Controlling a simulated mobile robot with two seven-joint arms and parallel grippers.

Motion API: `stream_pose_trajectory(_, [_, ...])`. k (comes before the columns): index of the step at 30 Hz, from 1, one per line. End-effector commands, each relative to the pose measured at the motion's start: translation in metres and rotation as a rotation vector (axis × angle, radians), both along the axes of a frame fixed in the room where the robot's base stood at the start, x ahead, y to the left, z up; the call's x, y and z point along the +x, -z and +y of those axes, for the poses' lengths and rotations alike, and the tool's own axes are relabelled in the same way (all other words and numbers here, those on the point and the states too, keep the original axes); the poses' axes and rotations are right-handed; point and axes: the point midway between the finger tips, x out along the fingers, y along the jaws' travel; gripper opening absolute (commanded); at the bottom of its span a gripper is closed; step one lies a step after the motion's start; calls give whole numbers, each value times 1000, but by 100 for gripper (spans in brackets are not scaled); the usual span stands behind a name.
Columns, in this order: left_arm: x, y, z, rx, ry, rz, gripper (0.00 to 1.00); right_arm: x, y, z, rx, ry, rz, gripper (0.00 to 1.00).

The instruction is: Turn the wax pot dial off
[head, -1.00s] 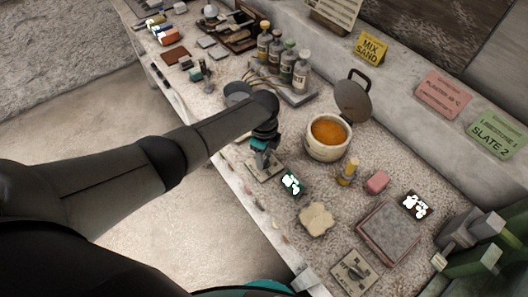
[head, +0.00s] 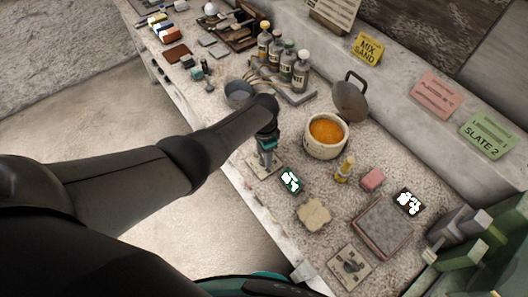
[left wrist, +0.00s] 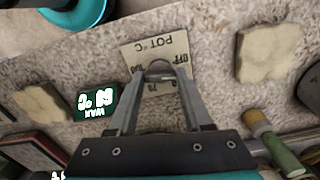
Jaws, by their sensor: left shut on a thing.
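The wax pot (head: 324,151) stands on the bench with its lid raised and orange wax inside. Its dial plate (head: 253,160) lies near the bench's front edge, partly hidden by my left gripper (head: 266,160), which points down onto it. In the left wrist view, the plate (left wrist: 174,45) reads "POT °C" upside down, with "OFF" at the knob's right. My left gripper (left wrist: 160,74) is shut on the dial knob (left wrist: 160,69), and its fingertips cover much of it. I cannot read the pointer's setting. My right gripper is not in view.
A lit wax display (head: 291,181) sits close beside the plate; it also shows in the left wrist view (left wrist: 96,101). A brush-like object (head: 344,169), pink block (head: 372,179) and second dial plate (head: 350,268) lie to the right. Bottles (head: 286,66) stand behind.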

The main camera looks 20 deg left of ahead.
Motion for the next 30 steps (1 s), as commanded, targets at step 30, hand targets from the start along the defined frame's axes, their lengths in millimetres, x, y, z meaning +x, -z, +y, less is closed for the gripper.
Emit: stream_pose_trajectory(30, [0, 0, 0, 1, -435, 0, 0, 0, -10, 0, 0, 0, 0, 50])
